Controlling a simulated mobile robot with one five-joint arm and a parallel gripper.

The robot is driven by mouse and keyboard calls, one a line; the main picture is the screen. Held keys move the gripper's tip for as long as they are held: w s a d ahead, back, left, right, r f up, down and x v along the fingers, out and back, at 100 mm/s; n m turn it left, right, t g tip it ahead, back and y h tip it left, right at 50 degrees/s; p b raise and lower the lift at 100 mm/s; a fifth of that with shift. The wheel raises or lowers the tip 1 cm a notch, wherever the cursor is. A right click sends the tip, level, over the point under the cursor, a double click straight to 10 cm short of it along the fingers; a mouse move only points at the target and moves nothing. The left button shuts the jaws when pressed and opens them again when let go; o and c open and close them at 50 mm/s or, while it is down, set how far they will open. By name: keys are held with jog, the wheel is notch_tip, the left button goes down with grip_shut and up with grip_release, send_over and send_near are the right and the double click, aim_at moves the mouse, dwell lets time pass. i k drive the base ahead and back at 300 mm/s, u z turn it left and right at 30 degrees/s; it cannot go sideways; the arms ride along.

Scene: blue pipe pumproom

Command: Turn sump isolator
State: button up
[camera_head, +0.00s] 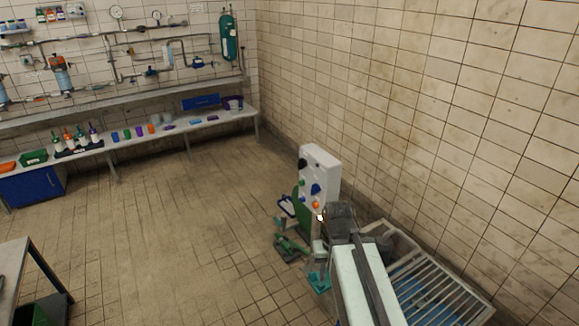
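A white upright panel (320,165) stands on the floor near the right wall. It carries a dark blue knob (315,189), an orange round part (315,205) and some small coloured parts along its left side. I cannot tell which of these is the sump isolator. My arm reaches up from the bottom of the picture, and its dark end with my gripper (338,216) is just in front of the panel's lower right part. It hides that part. The fingers are too small to make out, and I cannot tell whether they touch anything.
A white slatted rack (432,284) lies right of my arm, by the wall. Green and teal items (290,247) are on the floor left of the panel. A long bench (220,116) with bottles and cups runs along the back wall. The tiled floor at centre left is clear.

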aim_at(302, 162)
jog(key=u, duration=0.5)
jog(key=i, duration=1.8)
jog(key=u, duration=1.95)
